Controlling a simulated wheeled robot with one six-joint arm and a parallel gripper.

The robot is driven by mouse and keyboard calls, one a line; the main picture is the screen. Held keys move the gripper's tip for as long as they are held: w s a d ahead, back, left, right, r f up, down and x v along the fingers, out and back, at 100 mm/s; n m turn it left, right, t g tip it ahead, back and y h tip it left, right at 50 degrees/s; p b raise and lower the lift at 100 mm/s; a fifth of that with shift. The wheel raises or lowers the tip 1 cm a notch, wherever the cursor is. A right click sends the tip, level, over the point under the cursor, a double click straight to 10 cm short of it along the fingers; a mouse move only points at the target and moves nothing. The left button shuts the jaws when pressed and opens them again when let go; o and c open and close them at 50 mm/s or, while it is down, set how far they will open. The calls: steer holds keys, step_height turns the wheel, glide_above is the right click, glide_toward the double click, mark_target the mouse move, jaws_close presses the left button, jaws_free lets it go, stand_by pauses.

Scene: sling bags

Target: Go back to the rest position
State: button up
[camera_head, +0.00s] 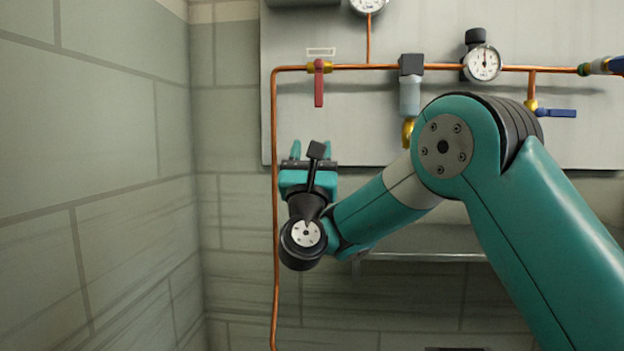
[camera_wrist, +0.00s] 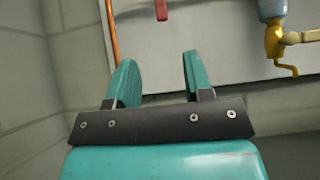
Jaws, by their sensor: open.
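My gripper (camera_head: 311,150) is raised in front of the wall, below the red valve lever (camera_head: 319,88) in the head view. Its two teal fingers point up and stand apart with nothing between them. In the wrist view my gripper (camera_wrist: 157,85) shows the same open gap, with the pale panel behind it. The tip of the red lever (camera_wrist: 161,9) shows above the gap, apart from the fingers. My arm is bent and reaches in from the right side of the head view.
A pale panel (camera_head: 440,130) carries a copper pipe (camera_head: 440,67), a gauge (camera_head: 482,63), a filter with a grey bowl (camera_head: 410,95) and a blue lever (camera_head: 556,113). A vertical copper pipe (camera_head: 275,230) runs close behind my gripper. A block wall (camera_head: 100,180) stands at the left, with clear space before it.

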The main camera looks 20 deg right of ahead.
steer(key=shift+s+a+f+b, duration=0.1)
steer(key=shift+s+f+b, duration=0.1)
steer(key=shift+f+b, duration=0.1)
